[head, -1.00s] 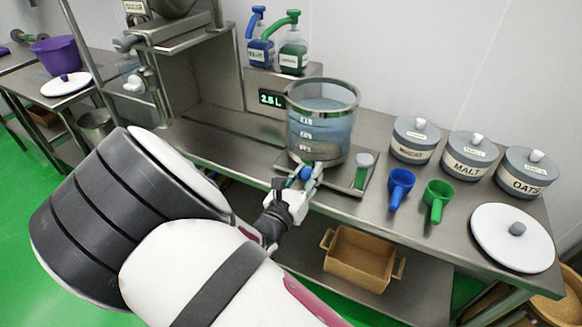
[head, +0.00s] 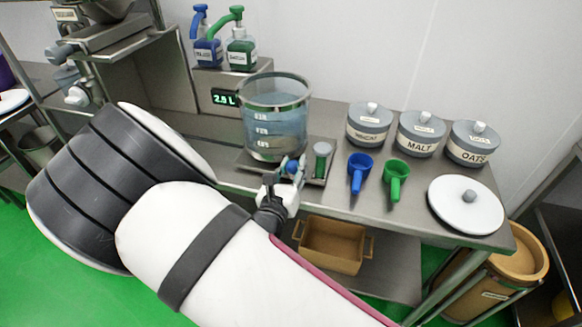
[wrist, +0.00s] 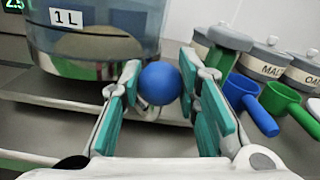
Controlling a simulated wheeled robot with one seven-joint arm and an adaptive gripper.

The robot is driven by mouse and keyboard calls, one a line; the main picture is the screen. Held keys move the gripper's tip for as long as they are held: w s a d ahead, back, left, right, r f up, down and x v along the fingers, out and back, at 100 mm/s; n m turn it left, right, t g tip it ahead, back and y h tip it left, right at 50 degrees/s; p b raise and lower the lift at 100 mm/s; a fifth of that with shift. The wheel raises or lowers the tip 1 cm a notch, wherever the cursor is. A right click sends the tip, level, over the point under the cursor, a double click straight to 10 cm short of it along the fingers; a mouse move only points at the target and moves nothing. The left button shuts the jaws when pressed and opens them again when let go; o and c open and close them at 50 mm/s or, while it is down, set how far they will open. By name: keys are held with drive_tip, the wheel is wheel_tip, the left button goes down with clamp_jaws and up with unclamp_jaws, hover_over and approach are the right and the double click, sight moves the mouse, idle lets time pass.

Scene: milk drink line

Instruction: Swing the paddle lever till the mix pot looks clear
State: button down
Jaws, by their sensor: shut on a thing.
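The mix pot (head: 274,128) is a clear vessel with litre marks, holding bluish see-through liquid, on a steel stand. In the wrist view its lower wall (wrist: 95,45) fills the upper left; a brownish band shows near its base, and I cannot tell whether that is sediment or reflection. The paddle lever's blue ball knob (wrist: 160,83) sits between the teal-padded fingers of my gripper (wrist: 163,100), which is shut on it. In the head view my gripper (head: 290,172) is at the pot's front right, below the rim, and partly hides the knob. The lever's rod is mostly hidden.
Blue (head: 358,175) and green (head: 396,180) scoops, several lidded grain tins and a white lid (head: 466,206) lie further right. Pump bottles (head: 240,52) stand behind. A brown crate (head: 333,245) is on the lower shelf.

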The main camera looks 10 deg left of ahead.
drive_tip(key=shift+w+d+r, duration=0.1)
drive_tip(key=shift+r, duration=0.05)
drive_tip(key=c, duration=1.2)
unclamp_jaws()
drive_tip(key=shift+s, duration=0.2)
drive_tip(key=s+a, duration=0.1)
drive_tip(key=s, duration=1)
drive_tip(key=shift+s, duration=0.35)
drive_tip(key=shift+a, duration=0.15)
